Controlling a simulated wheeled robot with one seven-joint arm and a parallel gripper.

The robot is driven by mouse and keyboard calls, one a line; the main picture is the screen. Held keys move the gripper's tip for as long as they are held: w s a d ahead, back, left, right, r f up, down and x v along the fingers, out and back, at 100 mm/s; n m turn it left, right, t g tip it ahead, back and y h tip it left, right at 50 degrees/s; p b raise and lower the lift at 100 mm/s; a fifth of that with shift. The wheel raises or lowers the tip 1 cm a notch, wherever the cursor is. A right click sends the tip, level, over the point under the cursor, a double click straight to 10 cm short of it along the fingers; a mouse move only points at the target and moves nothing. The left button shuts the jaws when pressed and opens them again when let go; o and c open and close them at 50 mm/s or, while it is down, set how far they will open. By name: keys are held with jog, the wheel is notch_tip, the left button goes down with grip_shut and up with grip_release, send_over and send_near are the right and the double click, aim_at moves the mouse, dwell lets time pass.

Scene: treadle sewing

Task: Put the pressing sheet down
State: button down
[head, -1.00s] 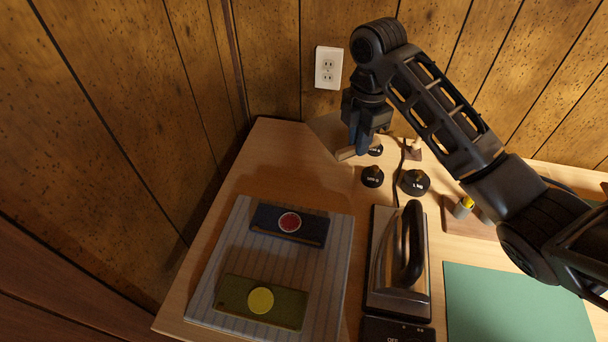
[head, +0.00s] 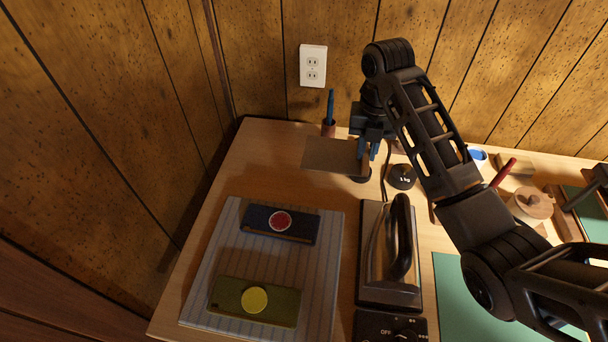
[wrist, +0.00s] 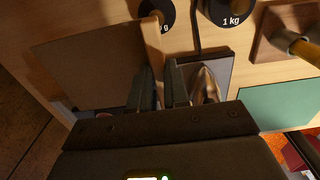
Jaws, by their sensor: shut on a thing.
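The pressing sheet (head: 333,155) is a thin brown sheet. It hangs out to the left of my gripper (head: 368,154), above the back of the table. My gripper is shut on its right edge, where a light wooden strip shows in the wrist view. The sheet (wrist: 90,66) fills the left of that view, with the gripper fingers (wrist: 160,75) at its edge. The sheet looks roughly level and covers part of the table and of a black weight. Whether it touches anything below, I cannot tell.
A striped grey mat (head: 226,238) at front left bears a navy piece with a red disc (head: 280,221) and an olive piece with a yellow disc (head: 254,300). An iron (head: 402,240) stands right of it. A 1 kg weight (head: 401,177) and a pen cup (head: 328,130) are near the gripper.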

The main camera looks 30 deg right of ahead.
aim_at(320, 151)
jog(key=w+a+f, duration=0.2)
jog(key=w+a+f+b, duration=0.1)
jog(key=w+a+f, duration=0.1)
jog(key=a, duration=0.1)
jog(key=w+a+f, duration=0.2)
jog(key=a, duration=0.1)
jog(key=shift+w+a+f+b, duration=0.1)
jog(key=shift+w+f+b, duration=0.1)
jog(key=shift+w+b, duration=0.15)
jog(key=shift+f, duration=2)
jog(key=shift+f, duration=0.15)
jog(key=c, duration=1.1)
grip_release()
notch_tip(320, 151, up, 12)
jog(key=shift+f, duration=0.2)
jog(key=shift+r+p, duration=0.35)
jog(key=shift+r, duration=0.05)
